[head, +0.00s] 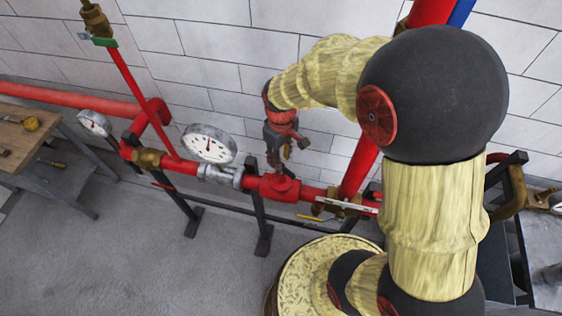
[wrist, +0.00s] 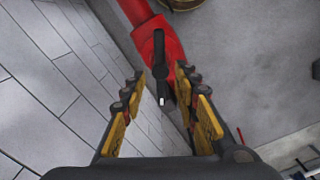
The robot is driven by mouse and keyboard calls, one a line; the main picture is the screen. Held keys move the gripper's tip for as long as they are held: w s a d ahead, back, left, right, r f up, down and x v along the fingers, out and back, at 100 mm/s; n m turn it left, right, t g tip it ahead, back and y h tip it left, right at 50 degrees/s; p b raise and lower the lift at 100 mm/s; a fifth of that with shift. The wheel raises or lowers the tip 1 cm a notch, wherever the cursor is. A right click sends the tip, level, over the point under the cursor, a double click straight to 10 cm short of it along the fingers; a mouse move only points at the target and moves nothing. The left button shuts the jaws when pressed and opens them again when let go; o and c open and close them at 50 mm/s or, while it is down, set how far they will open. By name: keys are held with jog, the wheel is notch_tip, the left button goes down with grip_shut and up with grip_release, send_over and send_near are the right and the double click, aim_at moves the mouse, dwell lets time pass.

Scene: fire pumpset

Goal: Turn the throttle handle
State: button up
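A dark lever-like handle with a pale tip (wrist: 159,74) sits on a red pipe fitting (wrist: 172,42) in the wrist view, and I take it to be the throttle handle. My gripper (wrist: 155,95) is open, with its yellow-padded fingers apart on both sides of the handle's line. I see no contact, and the depth between fingertips and handle is hard to tell. In the head view my gripper (head: 287,155) points down just above the red tee (head: 273,187) of the pipe. The handle is not clear there, as the gripper covers that spot.
A large pressure gauge (head: 209,143) stands left of my gripper, with a smaller gauge (head: 95,123) farther left. A white wall (head: 200,70) is close behind the pipes. A wooden workbench (head: 30,140) is at the left. Grey floor (head: 150,260) is free in front.

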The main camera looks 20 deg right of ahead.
jog(key=shift+f, duration=1.55)
jog(key=shift+c, duration=0.7)
grip_shut()
